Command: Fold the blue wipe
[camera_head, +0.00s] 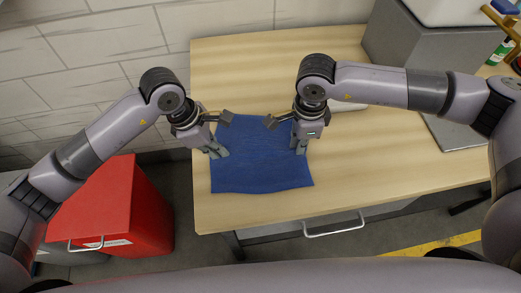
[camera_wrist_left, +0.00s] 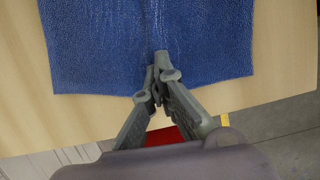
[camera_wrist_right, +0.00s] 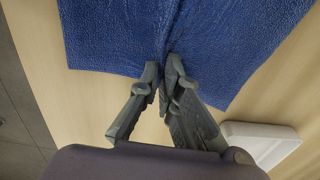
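The blue wipe (camera_head: 262,165) lies spread out on the wooden table, roughly square and mostly flat. My left gripper (camera_head: 219,153) is at its left side, and my right gripper (camera_head: 299,148) is at its right side. In the left wrist view, the left fingertips (camera_wrist_left: 158,76) are together on the edge of the wipe (camera_wrist_left: 100,50), with faint creases running from them. In the right wrist view, the right fingertips (camera_wrist_right: 163,76) are closed on the opposite edge of the wipe (camera_wrist_right: 215,45), which wrinkles towards them. The cloth between the fingers is mostly hidden.
The wooden table (camera_head: 370,165) is bare to the right of the wipe. A white object (camera_wrist_right: 262,140) lies on it near my right gripper. A grey box (camera_head: 415,60) stands at the back right. A red bin (camera_head: 118,215) stands on the floor left of the table.

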